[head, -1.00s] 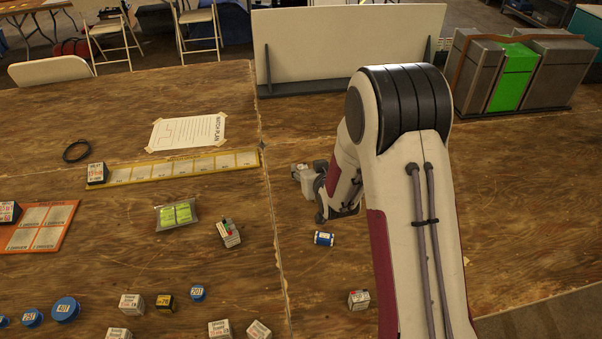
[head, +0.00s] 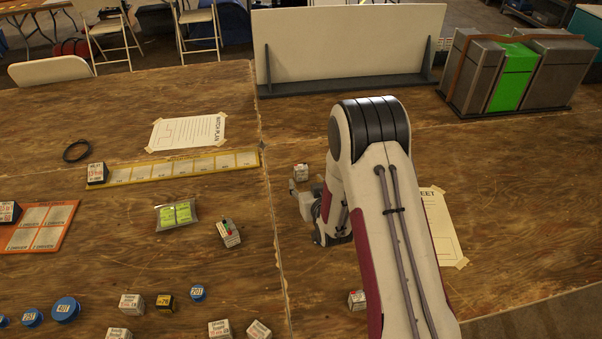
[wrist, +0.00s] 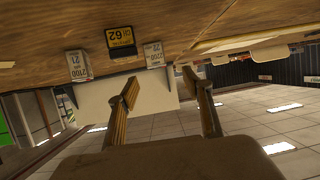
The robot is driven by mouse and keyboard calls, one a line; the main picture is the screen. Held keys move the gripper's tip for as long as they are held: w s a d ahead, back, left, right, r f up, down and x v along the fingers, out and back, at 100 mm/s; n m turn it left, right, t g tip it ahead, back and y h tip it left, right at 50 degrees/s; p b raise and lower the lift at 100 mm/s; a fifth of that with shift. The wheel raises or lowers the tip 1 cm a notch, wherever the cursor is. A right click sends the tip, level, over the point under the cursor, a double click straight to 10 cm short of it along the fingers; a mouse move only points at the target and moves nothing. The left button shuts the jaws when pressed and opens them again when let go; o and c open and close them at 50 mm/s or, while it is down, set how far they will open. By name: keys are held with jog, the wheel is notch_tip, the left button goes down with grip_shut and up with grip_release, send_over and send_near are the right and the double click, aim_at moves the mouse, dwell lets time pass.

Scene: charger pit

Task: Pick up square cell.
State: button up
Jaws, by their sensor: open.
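Several square, box-shaped cells are in view; which one the task means I cannot tell. In the head view, a white cell (head: 301,172) stands just beyond my gripper (head: 305,205), and another (head: 357,300) sits beside my arm. More white cells (head: 131,304) and a black-and-yellow cell (head: 165,303) stand at the front left. In the wrist view my gripper (wrist: 165,100) is open, with nothing between its fingers. There, a black-and-yellow cell (wrist: 120,40) and two white cells (wrist: 78,66) (wrist: 154,54) appear beyond the fingers, upside down.
Blue round cells (head: 66,310) are at the front left. A bagged yellow-green pack (head: 176,215) and a box with coloured terminals (head: 228,233) lie mid-table. A yellow strip (head: 172,167) and an upright white board (head: 345,45) are farther back. A paper sheet (head: 440,228) lies right of my arm.

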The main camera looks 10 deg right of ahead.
aim_at(302, 171)
jog(key=shift+x, duration=3.35)
jog(key=shift+d, duration=0.1)
jog(key=shift+w+f, duration=0.1)
jog(key=shift+w+d+f, duration=0.15)
jog(key=shift+w+f, duration=0.15)
jog(key=shift+w, duration=0.35)
jog(key=shift+w+d+f, duration=0.2)
jog(key=shift+w+f, duration=0.1)
jog(key=shift+w, duration=0.35)
jog(key=shift+x, duration=1.1)
jog(key=shift+r, duration=0.1)
jog(key=shift+a, duration=0.1)
jog(key=c, duration=1.3)
